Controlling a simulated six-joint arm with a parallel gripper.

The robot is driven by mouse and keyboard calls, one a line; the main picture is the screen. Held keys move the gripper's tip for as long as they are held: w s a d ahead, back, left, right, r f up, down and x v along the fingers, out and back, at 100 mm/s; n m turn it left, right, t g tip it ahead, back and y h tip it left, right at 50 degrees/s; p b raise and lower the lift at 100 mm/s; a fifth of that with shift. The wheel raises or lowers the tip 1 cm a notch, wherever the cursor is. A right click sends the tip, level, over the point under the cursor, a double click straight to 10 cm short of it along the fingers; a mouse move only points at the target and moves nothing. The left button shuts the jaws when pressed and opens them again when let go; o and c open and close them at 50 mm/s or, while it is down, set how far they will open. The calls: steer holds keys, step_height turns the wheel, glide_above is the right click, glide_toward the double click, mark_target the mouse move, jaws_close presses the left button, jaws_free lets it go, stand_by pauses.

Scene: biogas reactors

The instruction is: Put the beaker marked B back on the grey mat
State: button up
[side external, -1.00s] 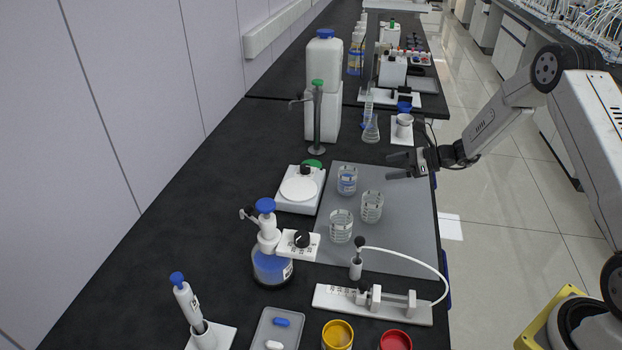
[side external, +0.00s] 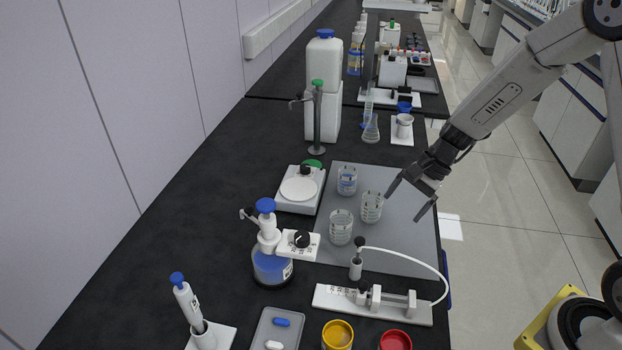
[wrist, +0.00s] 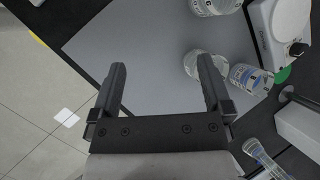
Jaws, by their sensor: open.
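Three clear beakers stand on the grey mat (side external: 400,245). The far one (side external: 347,181) holds blue liquid. The middle-right one (side external: 372,208) and the near one (side external: 341,228) look clear. I cannot read which is marked B. In the wrist view, the blue-liquid beaker (wrist: 250,78) is at right, a clear beaker (wrist: 203,64) is partly behind my right finger, and another beaker (wrist: 214,6) with dark lettering is cut by the top edge. My gripper (side external: 406,203) is open and empty, tilted down above the mat's right side, right of the middle-right beaker.
A white balance (side external: 299,188) stands left of the mat. A blue-capped dispenser bottle (side external: 272,265) is at front left. A white fixture with a curved tube (side external: 372,303) lies at the mat's near edge. The mat's right part is bare, next to the bench edge.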

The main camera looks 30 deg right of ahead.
steer(key=s+a+r+n+h, duration=0.1)
steer(key=s+r+n+h, duration=0.1)
steer(key=s+n, duration=0.3)
steer(key=s+a+r+n+t+h, duration=0.1)
steer(key=s+r+n+h, duration=0.1)
steer(key=s+n, duration=0.4)
steer(key=n+h, duration=0.1)
steer(key=n, duration=0.2)
steer(key=shift+s+r+h, duration=0.15)
steer(key=shift+h, duration=0.15)
stand_by(0.4)
